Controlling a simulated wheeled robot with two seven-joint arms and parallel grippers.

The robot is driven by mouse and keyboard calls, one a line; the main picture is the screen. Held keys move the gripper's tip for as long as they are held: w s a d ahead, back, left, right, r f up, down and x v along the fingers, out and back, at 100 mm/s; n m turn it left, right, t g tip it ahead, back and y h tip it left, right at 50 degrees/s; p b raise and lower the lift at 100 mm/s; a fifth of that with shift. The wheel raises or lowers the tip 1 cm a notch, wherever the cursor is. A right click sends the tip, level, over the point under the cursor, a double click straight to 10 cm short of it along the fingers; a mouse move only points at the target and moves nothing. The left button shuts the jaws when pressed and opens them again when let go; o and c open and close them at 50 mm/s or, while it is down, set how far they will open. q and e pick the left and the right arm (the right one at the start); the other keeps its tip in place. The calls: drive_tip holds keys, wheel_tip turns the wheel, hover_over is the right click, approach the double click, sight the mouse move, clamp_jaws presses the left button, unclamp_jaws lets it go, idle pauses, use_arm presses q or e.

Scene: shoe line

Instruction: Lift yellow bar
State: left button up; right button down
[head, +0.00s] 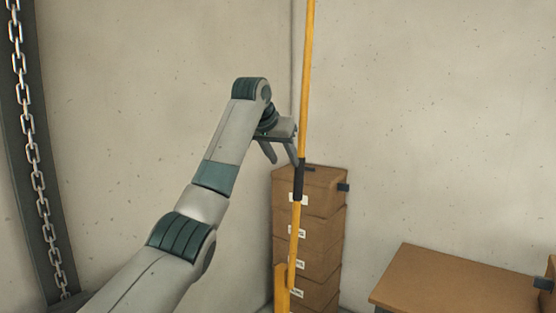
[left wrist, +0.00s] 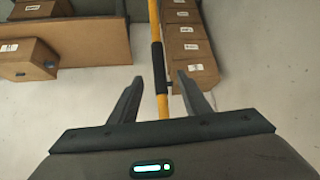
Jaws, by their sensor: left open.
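The yellow bar (head: 304,80) stands upright in the head view, with a black grip section (head: 298,180) partway along it. In the left wrist view the yellow bar (left wrist: 154,22) runs down the picture, and its black grip (left wrist: 159,68) lies beyond and between the two fingertips. My left gripper (head: 284,160) is open and empty, just left of the bar and close to the height of the grip. It also shows in the left wrist view (left wrist: 159,84) with its fingers spread. I cannot tell whether a finger touches the bar. My right gripper is not in view.
A stack of brown boxes (head: 325,225) with white labels stands behind the bar against the wall. A brown table (head: 450,280) is at the lower right. A hanging chain (head: 30,125) runs down the far left. The wall area between chain and arm is clear.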

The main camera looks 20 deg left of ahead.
use_arm(q)
drive_tip(key=shift+b+v, duration=0.65)
drive_tip(key=shift+v, duration=1.5)
